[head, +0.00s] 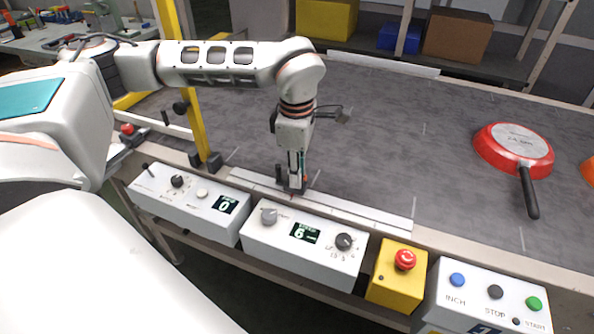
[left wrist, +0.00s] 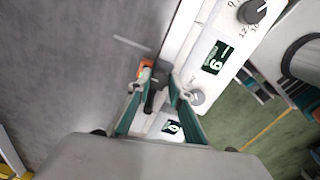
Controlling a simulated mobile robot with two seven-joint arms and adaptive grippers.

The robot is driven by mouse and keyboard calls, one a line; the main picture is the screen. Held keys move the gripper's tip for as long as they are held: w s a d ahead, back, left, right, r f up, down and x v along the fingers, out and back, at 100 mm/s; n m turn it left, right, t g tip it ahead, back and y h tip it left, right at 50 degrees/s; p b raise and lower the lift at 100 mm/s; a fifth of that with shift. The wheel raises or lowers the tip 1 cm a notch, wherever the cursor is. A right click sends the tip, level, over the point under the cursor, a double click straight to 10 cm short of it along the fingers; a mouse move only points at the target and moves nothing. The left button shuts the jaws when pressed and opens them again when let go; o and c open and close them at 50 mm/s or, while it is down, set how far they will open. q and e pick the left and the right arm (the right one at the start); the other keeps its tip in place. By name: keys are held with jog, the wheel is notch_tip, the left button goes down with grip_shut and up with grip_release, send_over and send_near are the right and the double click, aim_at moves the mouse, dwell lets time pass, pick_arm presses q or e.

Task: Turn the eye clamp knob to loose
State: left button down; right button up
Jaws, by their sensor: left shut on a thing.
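My left gripper (head: 297,186) reaches down to the pale rail (head: 360,212) along the conveyor's near edge. In the left wrist view its green-sided fingers (left wrist: 160,88) are closed around a small dark piece, which I take for the eye clamp knob (left wrist: 154,98). A dark block and a small orange part (left wrist: 144,69) sit at the fingertips. In the head view a dark upright piece (head: 280,174) stands just left of the fingers. The fingers hide much of the knob, and I cannot tell how far it is turned. My right gripper is not in view.
White control boxes with displays (head: 305,234) (head: 226,204) and knobs line the front edge. A yellow emergency-stop box (head: 396,275) and a button box (head: 480,300) stand right. A red pan (head: 513,148) lies on the grey belt. A yellow post (head: 190,100) stands left of the gripper.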

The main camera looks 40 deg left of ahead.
pick_arm(q)
jog(key=shift+r+n+p, duration=0.15)
jog(key=shift+n+p, duration=0.55)
jog(key=n+p, duration=0.3)
jog(key=n, duration=0.1)
jog(key=shift+d, duration=0.1)
jog(key=shift+n+p, duration=0.5)
jog(key=shift+n, duration=0.5)
jog(key=n+p, duration=0.1)
jog(key=n, duration=0.1)
jog(key=shift+n, duration=0.4)
jog(key=n, duration=0.2)
jog(key=n+p, duration=0.1)
jog(key=n, duration=0.1)
jog(key=shift+f+n, duration=0.2)
jog(key=shift+n, duration=0.1)
jog(key=shift+n+g+p, duration=0.3)
jog(key=shift+n+p, duration=0.15)
jog(key=shift+n, duration=1.45)
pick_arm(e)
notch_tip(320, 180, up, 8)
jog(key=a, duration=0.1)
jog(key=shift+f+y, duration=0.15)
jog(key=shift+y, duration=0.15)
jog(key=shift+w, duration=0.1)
